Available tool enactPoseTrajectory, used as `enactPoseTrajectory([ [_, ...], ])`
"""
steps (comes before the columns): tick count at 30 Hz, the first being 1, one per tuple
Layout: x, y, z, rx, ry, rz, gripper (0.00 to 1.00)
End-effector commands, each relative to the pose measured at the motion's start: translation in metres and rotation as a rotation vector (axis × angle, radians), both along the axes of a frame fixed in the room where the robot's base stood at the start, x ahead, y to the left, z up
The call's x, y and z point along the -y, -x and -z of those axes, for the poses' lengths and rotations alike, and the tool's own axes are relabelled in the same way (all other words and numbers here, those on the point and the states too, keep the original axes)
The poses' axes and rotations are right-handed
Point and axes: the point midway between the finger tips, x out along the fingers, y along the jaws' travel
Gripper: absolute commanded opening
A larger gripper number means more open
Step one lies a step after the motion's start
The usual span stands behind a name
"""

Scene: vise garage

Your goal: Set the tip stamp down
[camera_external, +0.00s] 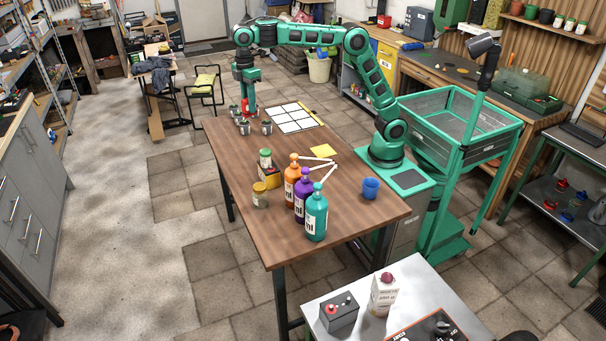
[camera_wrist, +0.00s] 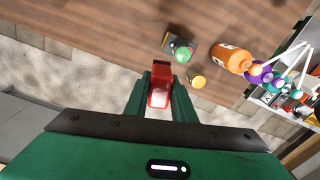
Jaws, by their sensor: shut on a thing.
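The tip stamp appears to be the red piece (camera_wrist: 160,88) between my fingers in the wrist view; its lower part looks whitish. My gripper (camera_wrist: 158,92) is shut on it, with a green finger on each side. In the external view my gripper (camera_external: 248,108) points down at the far left end of the brown table (camera_external: 225,150), close to several small tins (camera_external: 266,127). I cannot clearly make out the stamp there, nor whether it touches the table. In the wrist view it shows against the table's edge.
A white gridded sheet (camera_external: 293,117) lies right of my gripper. Orange (camera_external: 291,180), purple (camera_external: 304,196) and teal (camera_external: 316,218) pump bottles stand nearer the camera.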

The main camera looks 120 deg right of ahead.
Motion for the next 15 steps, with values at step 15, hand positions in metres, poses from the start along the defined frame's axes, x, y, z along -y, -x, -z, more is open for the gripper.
enactPoseTrajectory([
  [15, 0.139, 0.001, 0.011, -0.007, 0.017, 0.227, 0.01],
])
